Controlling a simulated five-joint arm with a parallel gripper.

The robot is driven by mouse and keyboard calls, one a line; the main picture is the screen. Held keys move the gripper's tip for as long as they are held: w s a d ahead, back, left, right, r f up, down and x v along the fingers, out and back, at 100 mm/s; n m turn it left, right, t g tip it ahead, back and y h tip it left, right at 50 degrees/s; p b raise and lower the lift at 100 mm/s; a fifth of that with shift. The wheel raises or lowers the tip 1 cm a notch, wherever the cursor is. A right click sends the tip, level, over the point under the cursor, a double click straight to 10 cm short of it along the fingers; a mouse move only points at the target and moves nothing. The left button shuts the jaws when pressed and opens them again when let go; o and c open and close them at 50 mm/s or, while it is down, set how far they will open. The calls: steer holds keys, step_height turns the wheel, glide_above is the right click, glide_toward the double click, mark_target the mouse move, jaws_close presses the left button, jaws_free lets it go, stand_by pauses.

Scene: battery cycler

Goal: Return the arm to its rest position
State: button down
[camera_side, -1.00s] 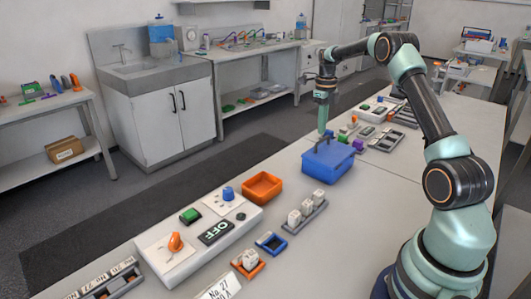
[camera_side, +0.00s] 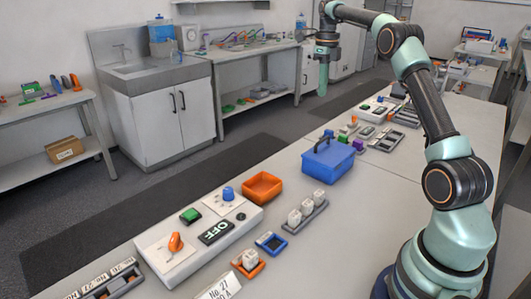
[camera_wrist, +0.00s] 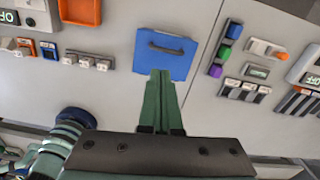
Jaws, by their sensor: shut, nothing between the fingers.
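My gripper (camera_side: 323,80) hangs fingers down, high above the far part of the bench in the side view. In the wrist view my gripper (camera_wrist: 160,75) has its two green fingers together with nothing between them. The blue box (camera_side: 328,162) with a dark handle stands on the bench below and nearer the camera; it also shows in the wrist view (camera_wrist: 150,62), just beyond the fingertips. My gripper touches nothing.
A control box with an OFF display (camera_side: 215,232), an orange bin (camera_side: 262,187) and a rack of white blocks (camera_side: 305,215) stand on the near bench. More devices (camera_side: 378,135) lie beyond the blue box. The air around my gripper is clear.

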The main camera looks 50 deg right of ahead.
steer(key=s+a+r+n+t, duration=0.1)
steer(key=s+a+r+n, duration=0.15)
steer(key=a+n, duration=0.65)
steer(key=s+a+r+n+t, duration=0.2)
steer(key=a+r+n, duration=0.2)
steer(key=a+n, duration=0.45)
steer(key=s+a+f+n+t, duration=0.2)
steer(key=s+a+f+n, duration=0.5)
steer(key=s+a+n, duration=0.4)
steer(key=a+n, duration=0.1)
steer(key=n, duration=0.5)
steer(key=shift+s+a+t, duration=0.15)
steer(key=shift+a+t, duration=0.25)
